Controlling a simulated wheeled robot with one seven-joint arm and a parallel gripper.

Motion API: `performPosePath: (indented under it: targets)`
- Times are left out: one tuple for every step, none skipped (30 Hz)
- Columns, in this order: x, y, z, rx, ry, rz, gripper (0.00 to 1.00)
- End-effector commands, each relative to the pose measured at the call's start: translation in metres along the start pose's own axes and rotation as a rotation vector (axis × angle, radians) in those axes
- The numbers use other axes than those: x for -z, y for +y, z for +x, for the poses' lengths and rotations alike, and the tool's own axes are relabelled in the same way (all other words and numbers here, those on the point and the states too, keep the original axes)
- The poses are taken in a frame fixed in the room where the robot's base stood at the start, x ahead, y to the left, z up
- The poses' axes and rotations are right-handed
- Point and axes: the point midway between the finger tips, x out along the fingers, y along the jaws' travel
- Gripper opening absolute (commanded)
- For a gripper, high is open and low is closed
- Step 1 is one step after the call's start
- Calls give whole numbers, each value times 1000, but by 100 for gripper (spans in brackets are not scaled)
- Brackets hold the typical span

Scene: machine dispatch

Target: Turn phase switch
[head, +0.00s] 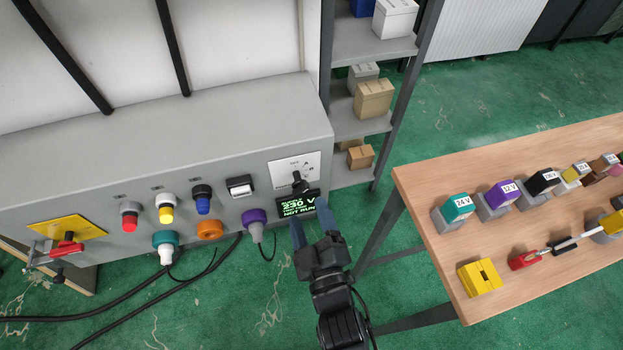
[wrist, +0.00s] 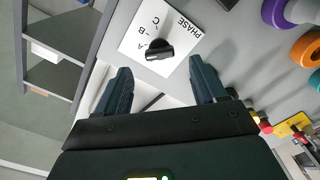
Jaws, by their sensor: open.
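The phase switch (head: 298,184) is a black rotary knob on a white plate (head: 286,168) at the right end of the grey machine panel. In the wrist view the knob (wrist: 159,50) sits on the white plate (wrist: 187,39), marked PHASE with A, B and C. I cannot tell for sure which letter it points at. My gripper (head: 311,224) is open and empty, in front of the panel just below the switch. In the wrist view my fingers (wrist: 160,68) stand on both sides of the knob's line, short of it, with no contact visible.
A small display (head: 298,205) below the switch reads 230 V. A shelf (head: 360,129) with boxes stands behind. A wooden table (head: 420,185) with labelled blocks is at right.

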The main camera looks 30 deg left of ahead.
Motion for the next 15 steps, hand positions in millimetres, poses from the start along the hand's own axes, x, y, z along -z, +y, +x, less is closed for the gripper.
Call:
performPosePath:
  targets:
    - [1,1,6,-1,1,0,70]
    - [1,1,10,-1,1,1,70]
    - [1,1,15,-1,1,1,70]
    - [1,1,20,-1,1,2,70]
    - [2,2,25,-2,1,2,70]
    - [1,1,31,-1,0,2,70]
    - [1,2,36,-2,0,2,70]
    - [0,1,40,-1,-1,2,70]
    - [1,2,46,-2,0,2,70]
    - [1,1,49,-1,-1,2,70]
    - [0,1,53,-1,-1,2,70]
    - [0,1,57,-1,-1,2,70]
    - [0,1,60,-1,-1,2,70]
    - [0,1,63,-2,-1,2,70]
    - [0,1,66,-2,-1,2,70]
